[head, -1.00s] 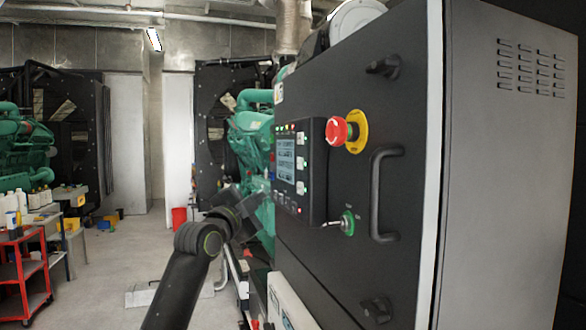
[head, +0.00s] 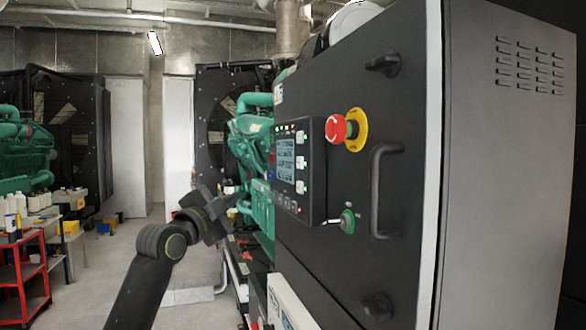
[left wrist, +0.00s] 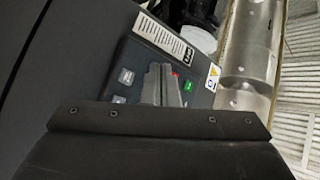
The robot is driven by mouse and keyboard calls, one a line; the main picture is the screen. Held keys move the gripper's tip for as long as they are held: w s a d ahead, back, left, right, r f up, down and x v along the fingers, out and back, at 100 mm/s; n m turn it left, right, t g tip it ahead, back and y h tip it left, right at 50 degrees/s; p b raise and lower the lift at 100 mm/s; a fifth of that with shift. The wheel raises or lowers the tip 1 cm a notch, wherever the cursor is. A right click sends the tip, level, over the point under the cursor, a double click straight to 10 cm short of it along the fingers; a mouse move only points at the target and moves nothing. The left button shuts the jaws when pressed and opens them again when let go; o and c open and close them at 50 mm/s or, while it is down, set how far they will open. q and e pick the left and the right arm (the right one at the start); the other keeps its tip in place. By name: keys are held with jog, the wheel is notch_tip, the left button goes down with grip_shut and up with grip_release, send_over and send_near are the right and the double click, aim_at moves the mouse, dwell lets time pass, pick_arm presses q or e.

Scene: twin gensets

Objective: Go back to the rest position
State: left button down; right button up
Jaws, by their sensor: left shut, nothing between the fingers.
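My left gripper (head: 228,197) is raised in front of the control cabinet (head: 345,210), a little left of its control panel (head: 298,165). In the left wrist view the gripper's fingers (left wrist: 161,84) are together and empty, with the panel's buttons behind them. The gripper appears apart from the panel. The panel has a lit screen and several lit buttons. My right gripper is out of view.
A black door handle (head: 384,190) sticks out from the cabinet. Green engines stand behind the cabinet (head: 250,150) and at the far left (head: 22,150). A red cart (head: 24,275) with bottles stands at the left. The grey floor (head: 95,290) between is clear.

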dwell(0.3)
